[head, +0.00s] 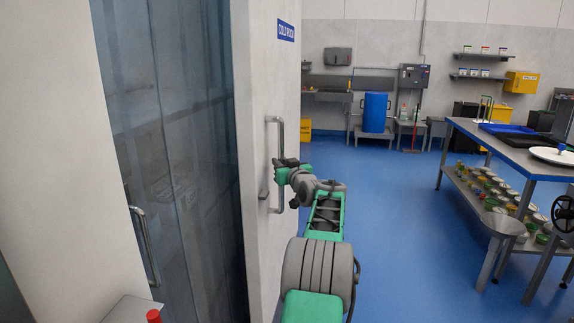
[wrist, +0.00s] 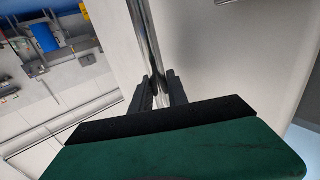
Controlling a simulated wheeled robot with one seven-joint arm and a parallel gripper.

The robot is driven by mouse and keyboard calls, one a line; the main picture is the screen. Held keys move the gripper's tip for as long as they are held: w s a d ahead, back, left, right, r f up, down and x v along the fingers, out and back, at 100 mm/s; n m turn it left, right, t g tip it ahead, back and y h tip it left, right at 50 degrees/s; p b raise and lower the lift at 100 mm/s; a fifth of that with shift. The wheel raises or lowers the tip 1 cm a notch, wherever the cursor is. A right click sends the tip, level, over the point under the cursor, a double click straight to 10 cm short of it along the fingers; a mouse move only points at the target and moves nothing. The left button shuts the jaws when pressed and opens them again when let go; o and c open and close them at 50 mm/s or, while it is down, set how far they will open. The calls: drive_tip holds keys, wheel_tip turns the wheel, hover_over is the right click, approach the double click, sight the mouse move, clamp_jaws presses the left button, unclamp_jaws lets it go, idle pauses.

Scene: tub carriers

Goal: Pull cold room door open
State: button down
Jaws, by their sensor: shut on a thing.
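The white cold room door (head: 262,60) stands in the middle left of the head view, with a blue "COLD ROOM" sign (head: 286,31) near its top. Its upright metal bar handle (head: 281,132) is on the face toward my arm. My gripper (head: 277,167) is at the handle's mid-height, shut on it. In the wrist view the shiny handle (wrist: 149,35) runs down between the two dark fingers of my gripper (wrist: 160,92), close to the door face (wrist: 205,60). The fingers hide part of the handle.
A clear strip curtain (head: 175,130) hangs left of the door. Another metal handle (head: 145,245) is at lower left. A steel table (head: 520,150) with trays and a loaded lower shelf stands at right. A blue tub (head: 375,112) is at the back. The blue floor between is clear.

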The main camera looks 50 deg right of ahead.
drive_tip(key=w+d+p, duration=0.4)
drive_tip(key=d+p, duration=0.3)
drive_tip(key=d, duration=0.1)
drive_tip(key=shift+p, duration=0.35)
drive_tip(key=c, duration=1.5)
unclamp_jaws()
drive_tip(key=shift+s+d, duration=0.1)
drive_tip(key=shift+o, duration=1)
drive_tip(key=b+v, duration=0.3)
drive_tip(key=v, duration=0.4)
drive_tip(key=shift+s+a+b, duration=0.25)
drive_tip(key=shift+a+b, duration=0.05)
drive_tip(key=shift+b, duration=0.1)
